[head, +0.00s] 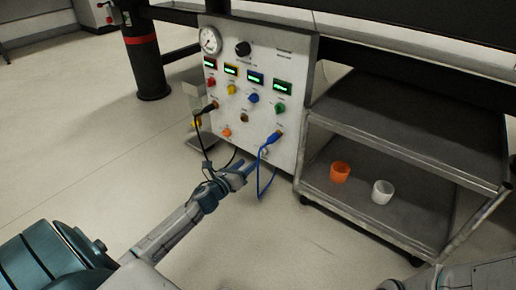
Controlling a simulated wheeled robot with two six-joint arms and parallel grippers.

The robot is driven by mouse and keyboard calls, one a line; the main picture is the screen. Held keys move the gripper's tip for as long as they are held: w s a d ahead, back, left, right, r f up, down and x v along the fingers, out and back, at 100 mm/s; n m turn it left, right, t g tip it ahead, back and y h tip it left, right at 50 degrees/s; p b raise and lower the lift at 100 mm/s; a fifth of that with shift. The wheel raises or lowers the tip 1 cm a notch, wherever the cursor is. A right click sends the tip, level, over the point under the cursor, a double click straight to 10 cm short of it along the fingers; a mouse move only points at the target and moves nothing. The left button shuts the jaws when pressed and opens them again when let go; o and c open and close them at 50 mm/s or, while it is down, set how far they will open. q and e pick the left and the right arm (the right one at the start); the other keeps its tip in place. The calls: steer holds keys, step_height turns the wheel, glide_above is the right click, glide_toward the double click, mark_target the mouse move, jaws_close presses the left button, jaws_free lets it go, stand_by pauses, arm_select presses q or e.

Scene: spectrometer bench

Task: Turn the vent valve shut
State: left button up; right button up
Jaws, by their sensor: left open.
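A white control panel (240,60) stands under the bench. It carries a round gauge (210,40), a black knob (243,48), several green-lit displays, and a row of red (211,82), yellow (231,90), blue (253,98) and green (280,108) knobs. An orange knob (227,133) sits lower down. The labels are too small to read, so I cannot tell which is the vent valve. My left gripper (243,171) is open and appears empty in front of the panel's lower edge, left of the blue cable (264,166). My right gripper is out of view.
A black cable (199,138) hangs from the panel's left side, close to my left wrist. Right of the panel, a grey cart (410,150) holds an orange cup (340,172) and a white cup (382,191) on its lower shelf. The floor in front is clear.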

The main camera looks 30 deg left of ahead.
mark_target(260, 154)
arm_select(q)
steer(key=w, duration=0.4)
steer(key=w+p, duration=0.1)
steer(key=w, duration=0.2)
steer(key=shift+d, duration=0.3)
steer(key=shift+c, duration=0.2)
steer(key=c, duration=0.9)
